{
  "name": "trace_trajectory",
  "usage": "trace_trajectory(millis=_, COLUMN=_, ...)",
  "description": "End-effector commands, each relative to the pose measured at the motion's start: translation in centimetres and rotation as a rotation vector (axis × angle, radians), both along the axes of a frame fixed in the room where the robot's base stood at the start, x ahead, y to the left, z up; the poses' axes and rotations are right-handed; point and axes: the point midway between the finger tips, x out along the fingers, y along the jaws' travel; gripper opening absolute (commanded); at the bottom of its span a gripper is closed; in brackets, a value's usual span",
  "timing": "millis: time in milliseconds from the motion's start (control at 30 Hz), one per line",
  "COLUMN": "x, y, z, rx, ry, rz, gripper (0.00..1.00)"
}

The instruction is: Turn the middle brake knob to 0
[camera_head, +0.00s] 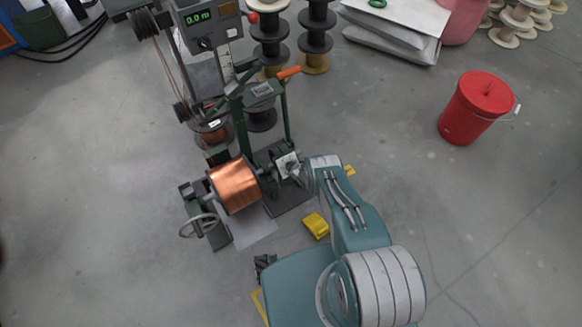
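The winding machine (262,96) stands left of centre, a dark green frame with a copper-wound spool (236,185) on its axle. A small pale dial plate (287,163) with a dark knob in its middle sits on the machine just right of the spool. It is small, and its setting cannot be read. My arm reaches up from the lower right. My gripper (300,176) is close beside the dial plate on its right. It is partly hidden by my wrist, and I cannot tell whether it touches the knob or how its fingers stand.
A handwheel (198,225) sticks out left of the spool. A display unit (207,17) reads 0.0 m. An orange-handled lever (289,72) rises above the machine. A yellow block (316,225) is on the floor near my arm. A red bucket (477,107) stands right, with clear floor around it.

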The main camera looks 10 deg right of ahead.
Motion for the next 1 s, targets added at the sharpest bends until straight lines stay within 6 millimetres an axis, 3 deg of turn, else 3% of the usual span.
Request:
trace_trajectory(millis=33, x=0.0, y=0.1, z=0.0, rx=-0.001, ry=0.001, rz=0.003, gripper=0.91)
trace_trajectory(millis=67, x=-0.1, y=0.1, z=0.0, rx=0.001, ry=0.001, rz=0.002, gripper=0.98)
trace_trajectory(millis=600, x=-0.2, y=-0.1, z=0.2, rx=0.001, ry=0.002, rz=0.000, gripper=0.98)
trace_trajectory(millis=1000, x=-2.3, y=-0.6, z=2.4, rx=0.000, ry=0.002, rz=-0.001, gripper=0.98)
